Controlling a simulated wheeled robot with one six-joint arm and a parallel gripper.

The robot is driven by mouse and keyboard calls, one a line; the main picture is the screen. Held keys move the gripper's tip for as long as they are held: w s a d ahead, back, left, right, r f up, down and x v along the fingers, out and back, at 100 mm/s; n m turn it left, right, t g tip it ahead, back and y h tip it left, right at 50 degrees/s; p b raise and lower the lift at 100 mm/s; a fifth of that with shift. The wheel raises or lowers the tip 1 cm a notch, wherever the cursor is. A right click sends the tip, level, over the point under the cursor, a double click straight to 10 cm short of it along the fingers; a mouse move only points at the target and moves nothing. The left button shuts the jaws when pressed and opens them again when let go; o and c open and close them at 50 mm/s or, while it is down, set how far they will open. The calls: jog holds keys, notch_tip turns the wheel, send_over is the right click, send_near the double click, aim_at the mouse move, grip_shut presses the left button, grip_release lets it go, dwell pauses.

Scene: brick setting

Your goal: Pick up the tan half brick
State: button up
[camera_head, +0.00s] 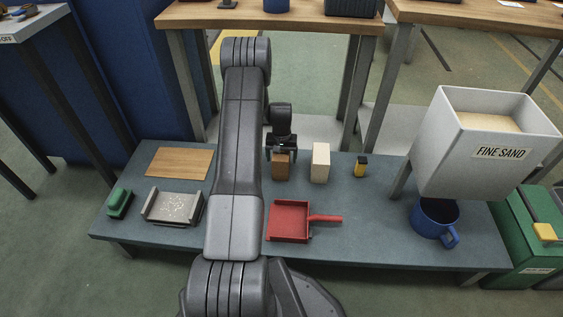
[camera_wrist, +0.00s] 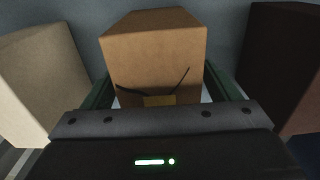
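The tan half brick (camera_wrist: 152,58) stands upright in the middle of the wrist view. It also shows in the head view (camera_head: 281,168), below my gripper on the blue-grey low table (camera_head: 385,205). My gripper (camera_head: 281,154) points down over it. In the wrist view its two dark green fingers (camera_wrist: 165,88) lie on either side of the brick, with thin light gaps at its lower sides. The fingers look open around it; their tips are partly hidden.
A cream block (camera_head: 320,163) stands close to the right, and a dark brown block (camera_wrist: 282,65) shows on the other side in the wrist view. A yellow-black item (camera_head: 360,167), red dustpan (camera_head: 289,220), grey tray (camera_head: 172,207), wooden board (camera_head: 180,163) and blue mug (camera_head: 433,219) share the table.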

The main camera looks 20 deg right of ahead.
jog(key=c, duration=1.4)
